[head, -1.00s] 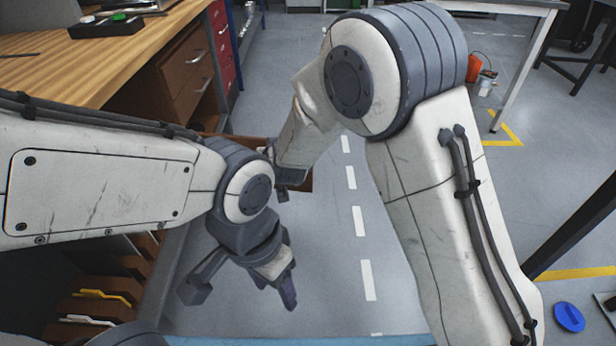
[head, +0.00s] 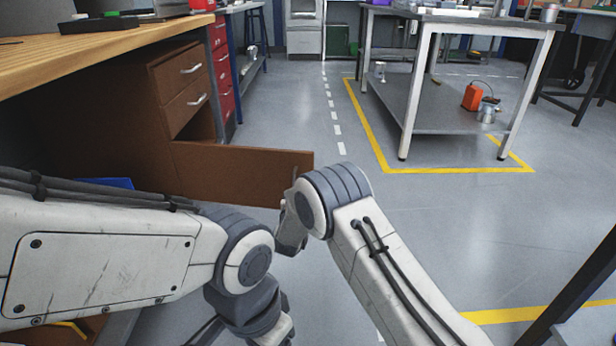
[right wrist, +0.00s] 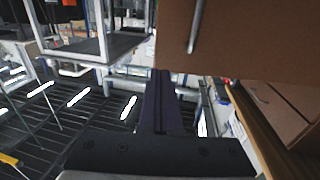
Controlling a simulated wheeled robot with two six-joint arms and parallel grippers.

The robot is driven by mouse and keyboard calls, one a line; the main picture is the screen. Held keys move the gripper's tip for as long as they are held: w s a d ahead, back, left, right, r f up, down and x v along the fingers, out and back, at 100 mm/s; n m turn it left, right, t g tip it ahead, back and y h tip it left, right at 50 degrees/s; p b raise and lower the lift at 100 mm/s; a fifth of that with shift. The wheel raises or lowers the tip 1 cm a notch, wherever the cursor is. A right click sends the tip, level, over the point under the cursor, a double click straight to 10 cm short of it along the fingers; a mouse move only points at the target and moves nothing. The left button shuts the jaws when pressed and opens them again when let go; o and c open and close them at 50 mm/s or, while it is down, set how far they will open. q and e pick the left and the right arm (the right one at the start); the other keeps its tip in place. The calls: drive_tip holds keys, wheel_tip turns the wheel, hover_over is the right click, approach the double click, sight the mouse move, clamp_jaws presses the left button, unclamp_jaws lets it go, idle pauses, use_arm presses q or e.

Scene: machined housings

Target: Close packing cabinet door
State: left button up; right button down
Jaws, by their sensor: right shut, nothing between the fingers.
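The brown cabinet door (head: 240,174) stands wide open, sticking out to the right from the cabinet (head: 160,85) under the wooden bench. In the right wrist view the door (right wrist: 260,38) fills the upper right, with its silver handle (right wrist: 195,25). My right gripper (right wrist: 160,88) is shut and empty, its fingertips close to the door's edge in that view; I cannot tell whether they touch. In the head view my right arm hides most of that gripper, near the door's free end. My left gripper (head: 280,335) is low in the head view, cut off by the picture's edge.
Two closed drawers (head: 190,85) sit above the cabinet's opening. The wooden bench (head: 90,50) runs along the left, with red drawers (head: 220,75) beyond. A grey worktable (head: 450,75) stands at the back right. Open floor (head: 440,230) lies to the right.

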sight(310, 164)
drive_tip(key=w+b, duration=0.1)
drive_tip(key=w, duration=0.1)
drive_tip(key=w+b, duration=0.1)
drive_tip(key=w, duration=0.1)
drive_tip(key=w+d+b, duration=0.1)
drive_tip(key=w, duration=0.1)
drive_tip(key=shift+w+d+f+b, duration=0.1)
drive_tip(key=shift+w+f+b, duration=0.15)
drive_tip(key=shift+w+b, duration=0.1)
drive_tip(key=shift+w+d+r+b, duration=0.1)
drive_tip(key=shift+w+b, duration=0.25)
drive_tip(key=shift+w, duration=0.3)
drive_tip(key=shift+w+r, duration=0.15)
drive_tip(key=shift+w, duration=0.05)
drive_tip(key=shift+d, duration=0.1)
